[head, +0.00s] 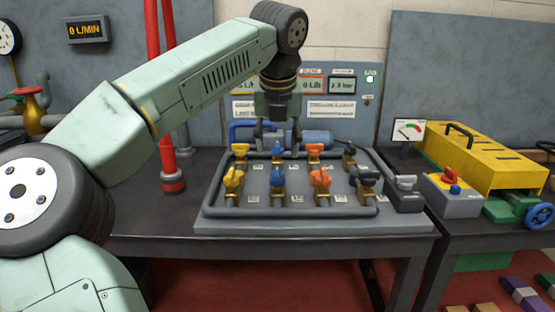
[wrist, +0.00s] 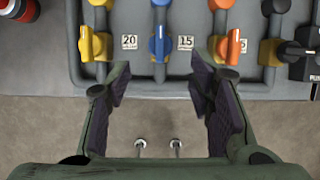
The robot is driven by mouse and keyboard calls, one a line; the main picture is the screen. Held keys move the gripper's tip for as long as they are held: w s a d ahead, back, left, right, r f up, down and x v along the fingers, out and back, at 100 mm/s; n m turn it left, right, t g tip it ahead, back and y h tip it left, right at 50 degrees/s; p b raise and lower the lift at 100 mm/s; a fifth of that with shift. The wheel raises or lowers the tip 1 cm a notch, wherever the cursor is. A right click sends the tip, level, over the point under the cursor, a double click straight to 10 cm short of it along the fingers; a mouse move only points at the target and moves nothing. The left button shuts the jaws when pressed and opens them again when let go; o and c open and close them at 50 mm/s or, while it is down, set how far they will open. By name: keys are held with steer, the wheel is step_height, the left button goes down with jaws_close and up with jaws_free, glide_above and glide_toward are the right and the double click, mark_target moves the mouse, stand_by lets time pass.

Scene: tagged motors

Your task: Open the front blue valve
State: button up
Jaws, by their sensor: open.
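The front blue valve (head: 277,182) stands in the front row of the pipe panel, between a yellow and an orange valve. In the wrist view the blue valve (wrist: 159,45) is upper centre, its handle lying along the picture's up-down direction, beside the "15" label. My gripper (head: 276,140) hangs fingers-down above the panel in the head view. In the wrist view my gripper (wrist: 160,78) is open and empty, its two fingers spread on either side below the blue valve, apart from it. The back blue valve (head: 277,151) is just under my gripper in the head view.
The front yellow valve (head: 233,180) and front orange valve (head: 320,179) flank the blue one closely. A front black valve (head: 365,178) and a grey switch box (head: 405,192) are to the right. The display panel (head: 330,90) stands behind. Red pipes (head: 163,100) rise at left.

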steer(key=shift+v, duration=1.35)
steer(key=shift+d, duration=0.1)
